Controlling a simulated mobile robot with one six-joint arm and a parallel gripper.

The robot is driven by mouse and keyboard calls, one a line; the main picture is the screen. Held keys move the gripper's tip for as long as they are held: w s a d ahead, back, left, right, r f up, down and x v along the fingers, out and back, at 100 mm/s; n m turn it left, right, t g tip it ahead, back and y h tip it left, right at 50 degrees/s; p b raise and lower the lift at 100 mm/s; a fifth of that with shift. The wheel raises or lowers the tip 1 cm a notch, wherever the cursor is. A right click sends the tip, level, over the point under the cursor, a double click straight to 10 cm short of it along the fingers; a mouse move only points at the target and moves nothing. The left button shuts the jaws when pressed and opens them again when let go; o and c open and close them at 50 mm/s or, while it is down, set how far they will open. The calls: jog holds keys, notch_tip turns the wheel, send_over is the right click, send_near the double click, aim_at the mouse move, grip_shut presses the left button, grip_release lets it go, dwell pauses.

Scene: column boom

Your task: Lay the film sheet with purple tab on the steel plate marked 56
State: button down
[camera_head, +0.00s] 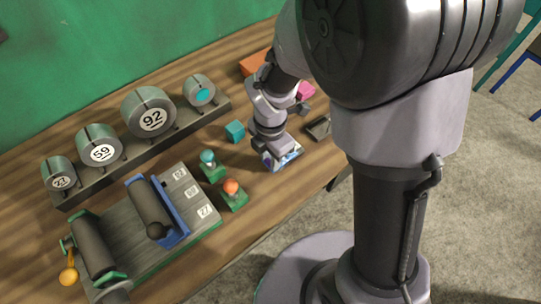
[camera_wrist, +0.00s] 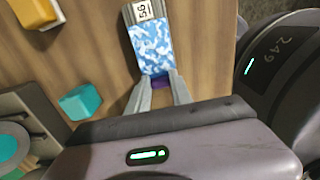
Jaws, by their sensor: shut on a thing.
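The film sheet (camera_wrist: 150,45) is blue and white with a mottled pattern. Its purple tab (camera_wrist: 165,80) sits between the fingertips of my gripper (camera_wrist: 160,88), which is shut on it. A grey steel plate marked 56 (camera_wrist: 129,17) shows past the far end and along the left side of the sheet in the wrist view. The sheet covers most of the plate; whether it touches it I cannot tell. In the head view the sheet (camera_head: 290,158) shows beside my gripper (camera_head: 268,162), low over the table, partly hidden by the wrist.
A teal cube (camera_head: 235,131) and two green-based knobs, teal (camera_head: 208,158) and orange (camera_head: 231,187), stand left of my gripper. A rack of drums (camera_head: 150,112) and a grey board with rollers (camera_head: 115,225) lie further left. A dark tray (camera_head: 319,128) lies right.

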jog(key=c, duration=1.1)
grip_release()
jog(key=shift+o, duration=0.7)
jog(key=o, duration=0.4)
jog(key=shift+c, duration=0.2)
notch_tip(320, 180, up, 7)
jog(key=p, duration=0.6)
jog(key=shift+r+p, duration=0.1)
jog(key=shift+p, duration=0.3)
